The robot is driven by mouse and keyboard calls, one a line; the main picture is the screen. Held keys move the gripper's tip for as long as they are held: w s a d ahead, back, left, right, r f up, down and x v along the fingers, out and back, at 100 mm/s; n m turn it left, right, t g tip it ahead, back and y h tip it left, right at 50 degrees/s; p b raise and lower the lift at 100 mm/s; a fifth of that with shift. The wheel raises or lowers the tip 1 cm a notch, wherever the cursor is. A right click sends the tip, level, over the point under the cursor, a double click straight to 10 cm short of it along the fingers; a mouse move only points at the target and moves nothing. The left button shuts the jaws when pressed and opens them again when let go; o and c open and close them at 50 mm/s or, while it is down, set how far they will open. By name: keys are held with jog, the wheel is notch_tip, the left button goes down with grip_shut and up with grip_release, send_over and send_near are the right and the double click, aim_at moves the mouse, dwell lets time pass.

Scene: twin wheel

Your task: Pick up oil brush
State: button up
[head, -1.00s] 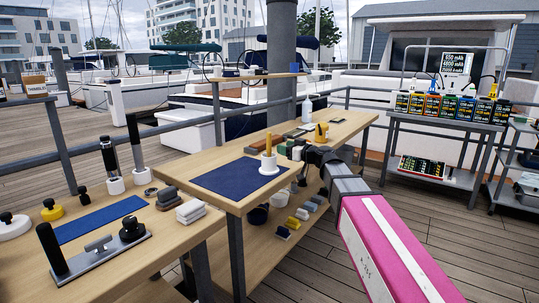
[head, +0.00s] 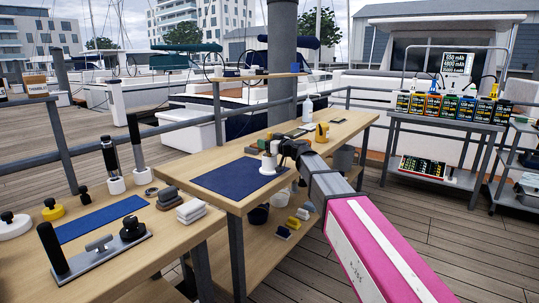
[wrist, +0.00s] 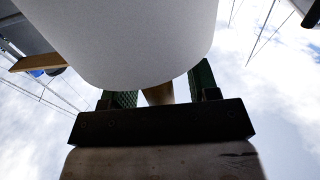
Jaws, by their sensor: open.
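The oil brush appears to be the upright tan handle (wrist: 158,95) in the wrist view, only partly visible between my gripper's fingers. In the head view its white round base (head: 268,168) stands on the dark blue mat (head: 235,179), and my gripper hides most of the handle. My gripper (head: 272,148) is open at the handle, just above the base. In the wrist view its green textured fingers (wrist: 162,92) stand on either side of the handle; contact cannot be told. A large pale rounded shape covers the top of the wrist view and hides the upper finger area.
A shelf below holds buckets and small blocks. A nearer bench at left holds black-knobbed tools (head: 92,252) and folded cloths (head: 190,210). Open deck lies at right.

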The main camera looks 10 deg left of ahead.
grip_shut()
